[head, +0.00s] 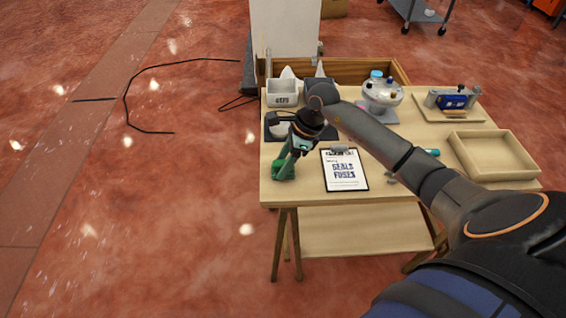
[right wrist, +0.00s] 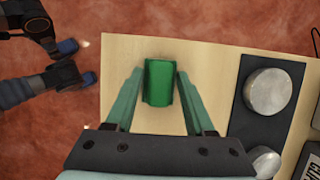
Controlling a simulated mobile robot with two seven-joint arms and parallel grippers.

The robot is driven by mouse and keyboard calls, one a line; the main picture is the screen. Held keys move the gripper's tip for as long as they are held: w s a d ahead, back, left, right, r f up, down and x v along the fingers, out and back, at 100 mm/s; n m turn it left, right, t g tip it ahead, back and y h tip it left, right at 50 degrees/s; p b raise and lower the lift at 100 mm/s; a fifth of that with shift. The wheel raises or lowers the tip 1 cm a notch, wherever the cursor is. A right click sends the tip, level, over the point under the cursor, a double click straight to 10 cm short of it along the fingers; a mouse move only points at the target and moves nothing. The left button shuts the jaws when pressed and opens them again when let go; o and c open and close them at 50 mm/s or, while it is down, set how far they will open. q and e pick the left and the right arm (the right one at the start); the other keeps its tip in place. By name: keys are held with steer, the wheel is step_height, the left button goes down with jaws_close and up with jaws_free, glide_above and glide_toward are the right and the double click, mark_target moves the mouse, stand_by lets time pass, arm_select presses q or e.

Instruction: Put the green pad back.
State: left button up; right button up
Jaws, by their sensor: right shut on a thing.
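The green pad (head: 284,169) is a small green block at the left front of the wooden table. It also shows in the right wrist view (right wrist: 159,82), between the two teal fingers. My right gripper (head: 287,163) points down and is shut on the pad. I cannot tell whether the pad touches the tabletop or hangs just above it. A dark plate (right wrist: 237,110) with round grey discs (right wrist: 268,91) lies beside the pad. My left gripper is not in view.
A clipboard (head: 344,170) lies right of the gripper. A white bin (head: 283,93), a round pot-like device (head: 382,93), a blue part on a board (head: 453,102) and an empty wooden tray (head: 493,137) stand further back and right. The table's left edge is close to the pad.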

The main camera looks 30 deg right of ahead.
steer(key=shift+f, duration=0.2)
steer(key=o, duration=1.2)
steer(key=shift+r, duration=0.15)
